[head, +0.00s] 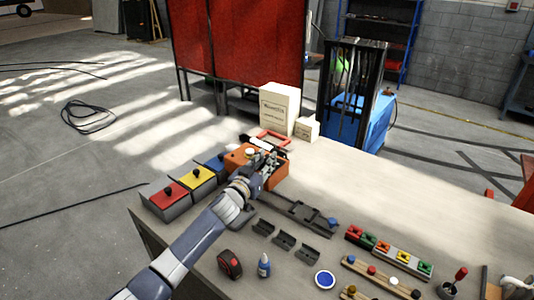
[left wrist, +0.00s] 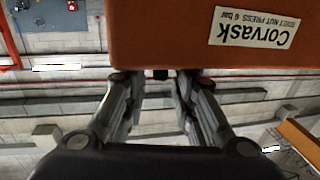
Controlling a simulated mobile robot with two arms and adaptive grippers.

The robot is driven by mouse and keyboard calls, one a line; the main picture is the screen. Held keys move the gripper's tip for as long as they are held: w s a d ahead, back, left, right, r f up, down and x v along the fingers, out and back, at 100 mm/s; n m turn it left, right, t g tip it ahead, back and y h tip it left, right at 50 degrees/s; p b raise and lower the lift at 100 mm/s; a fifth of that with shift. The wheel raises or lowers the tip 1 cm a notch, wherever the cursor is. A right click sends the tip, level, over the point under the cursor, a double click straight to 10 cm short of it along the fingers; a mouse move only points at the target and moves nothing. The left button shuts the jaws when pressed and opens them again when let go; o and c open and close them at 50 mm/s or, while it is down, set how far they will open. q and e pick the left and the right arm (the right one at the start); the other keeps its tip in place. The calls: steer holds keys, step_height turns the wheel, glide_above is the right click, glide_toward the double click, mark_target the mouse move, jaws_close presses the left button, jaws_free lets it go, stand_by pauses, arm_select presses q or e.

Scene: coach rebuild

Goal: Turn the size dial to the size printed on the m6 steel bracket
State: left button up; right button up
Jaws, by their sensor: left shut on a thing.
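The orange press (head: 240,155) stands at the back left of the bench. Its orange body fills the top of the left wrist view, with a white "Corvask" label (left wrist: 252,27) upside down. My left gripper (head: 265,163) is at the press; its two fingers (left wrist: 160,84) are closed in at the lower edge of the body, on a small dark part (left wrist: 160,74) that looks like the size dial. Its marks are hidden. Several dark grey brackets (head: 284,240) lie on the bench in front; their printed sizes are too small to read. My right gripper is not in view.
Red, yellow and blue topped boxes (head: 171,195) with black knobs stand left of the press. White cartons (head: 280,108) stand behind it. A tape measure (head: 230,264), a blue bottle (head: 264,265) and coloured blocks (head: 397,255) occupy the front. The bench's right back is clear.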

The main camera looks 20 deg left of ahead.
arm_select(q)
steer(key=shift+a+m+g+h+p, duration=0.15)
steer(key=shift+m+h+p, duration=0.15)
steer(key=shift+m+h, duration=0.3)
steer(key=shift+a+m+g+h+p, duration=0.15)
steer(key=shift+m+h+p, duration=0.2)
steer(key=shift+h, duration=0.45)
steer(key=shift+f+h, duration=0.1)
steer(key=shift+h, duration=0.2)
steer(key=o, duration=0.8)
steer(key=shift+w, duration=0.1)
steer(key=v, duration=1.2)
